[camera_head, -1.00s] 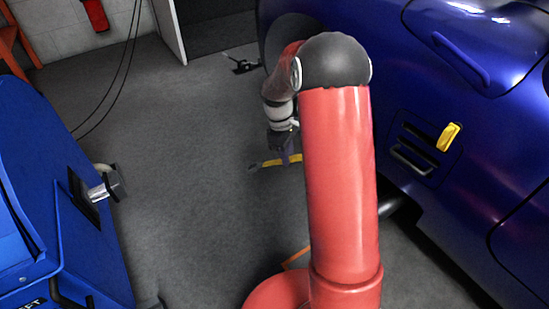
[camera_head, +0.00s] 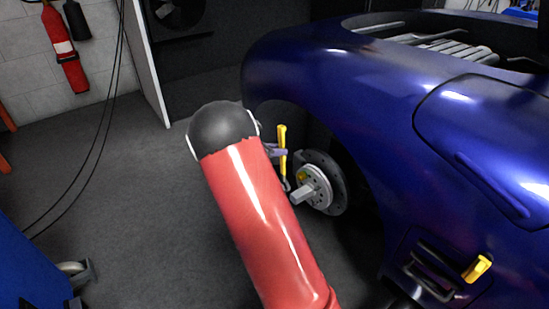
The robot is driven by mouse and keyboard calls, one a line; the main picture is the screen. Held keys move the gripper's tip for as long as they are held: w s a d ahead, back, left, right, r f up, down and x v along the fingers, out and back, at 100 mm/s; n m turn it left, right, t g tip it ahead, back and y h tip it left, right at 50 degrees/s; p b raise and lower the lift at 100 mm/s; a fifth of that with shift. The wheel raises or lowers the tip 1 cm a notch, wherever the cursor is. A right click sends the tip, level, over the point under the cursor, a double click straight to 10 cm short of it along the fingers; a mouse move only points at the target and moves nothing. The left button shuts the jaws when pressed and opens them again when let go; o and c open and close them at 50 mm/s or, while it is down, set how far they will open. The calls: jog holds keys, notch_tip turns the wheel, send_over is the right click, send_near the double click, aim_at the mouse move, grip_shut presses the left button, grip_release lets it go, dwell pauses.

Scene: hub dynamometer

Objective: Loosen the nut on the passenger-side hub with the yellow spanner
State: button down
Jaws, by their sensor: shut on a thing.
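The yellow spanner (camera_head: 282,145) stands nearly upright just left of the car's exposed wheel hub (camera_head: 323,188). My gripper (camera_head: 279,152) is mostly hidden behind my arm; the part that shows is shut on the spanner's handle. The spanner's dark lower end is close to the hub's left face. I cannot tell whether it touches anything there. The hub has a brake disc, a pale block sticking out to the left, and a small yellow spot on its face. The nut cannot be made out clearly.
The blue car (camera_head: 400,120) fills the right side, its fender arching over the hub. A yellow handle (camera_head: 478,268) sits on its side panel. A blue machine (camera_head: 30,268) stands at lower left. A fire extinguisher (camera_head: 64,50) hangs on the wall. Grey floor is clear at left.

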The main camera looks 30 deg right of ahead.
jog(key=shift+w+d+b, duration=0.15)
jog(key=shift+d+b, duration=0.05)
jog(key=shift+d, duration=0.75)
jog(key=shift+w+d+b, duration=0.1)
jog(key=shift+d+b, duration=0.05)
jog(key=shift+d, duration=1.1)
jog(key=shift+r, duration=0.15)
jog(key=shift+d, duration=0.15)
jog(key=shift+w+d+p, duration=0.15)
jog(key=shift+d+p, duration=0.05)
jog(key=shift+d, duration=0.5)
jog(key=shift+w+d+p, duration=0.1)
jog(key=shift+d+p, duration=0.05)
jog(key=shift+d, duration=0.55)
jog(key=shift+w+a+f+n+g+p, duration=0.15)
jog(key=shift+w+n+g+p, duration=0.15)
jog(key=shift+w, duration=0.3)
jog(key=shift+w+a+f+n+g+p, duration=0.15)
jog(key=shift+w+n+p, duration=0.15)
jog(key=shift+w+p, duration=0.25)
jog(key=shift+w+f+n+g+p, duration=0.15)
jog(key=shift+w+n+g+p, duration=0.15)
jog(key=shift+w, duration=0.35)
